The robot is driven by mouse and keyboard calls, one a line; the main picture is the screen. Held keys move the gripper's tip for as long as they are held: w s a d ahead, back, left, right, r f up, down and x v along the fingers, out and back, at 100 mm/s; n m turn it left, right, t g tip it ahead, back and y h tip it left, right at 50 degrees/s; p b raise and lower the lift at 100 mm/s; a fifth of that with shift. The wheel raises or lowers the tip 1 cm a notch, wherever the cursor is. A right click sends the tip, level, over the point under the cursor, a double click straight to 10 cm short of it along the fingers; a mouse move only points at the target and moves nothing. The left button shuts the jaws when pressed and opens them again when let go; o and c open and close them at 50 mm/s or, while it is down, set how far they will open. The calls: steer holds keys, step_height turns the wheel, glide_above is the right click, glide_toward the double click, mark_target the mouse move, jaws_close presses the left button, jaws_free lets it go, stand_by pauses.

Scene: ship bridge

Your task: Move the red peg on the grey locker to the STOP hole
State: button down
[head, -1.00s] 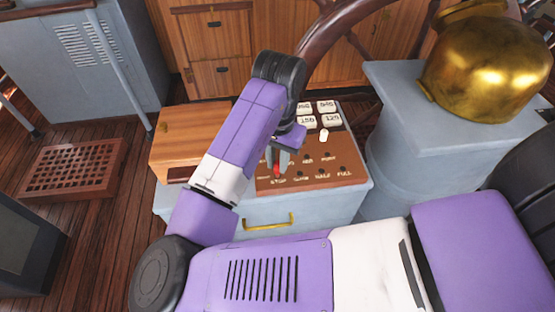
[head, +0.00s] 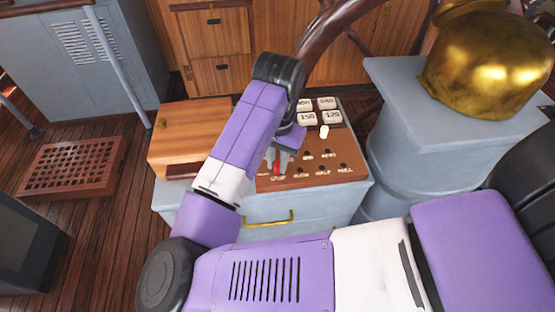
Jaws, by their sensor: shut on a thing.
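The grey locker (head: 330,211) stands in front of me with a brown peg board (head: 325,174) on top. The board has labelled holes, with STOP, SLOW, HALF and FULL along the front row. My gripper (head: 278,166) points down over the left part of the board and is shut on the red peg (head: 277,169). The peg is upright, just behind the STOP label (head: 278,178). I cannot tell whether its lower end is in the STOP hole. A white peg (head: 324,131) stands further back on the board.
A wooden box (head: 187,136) stands at the locker's left. A golden helmet (head: 488,55) rests on a grey pedestal (head: 400,95) at the right. A ship's wheel (head: 330,25) rises behind.

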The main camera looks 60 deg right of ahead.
steer(key=c, duration=1.2)
jaws_free()
steer(key=shift+c, duration=0.2)
step_height(320, 180, up, 7)
steer(key=p, duration=0.6)
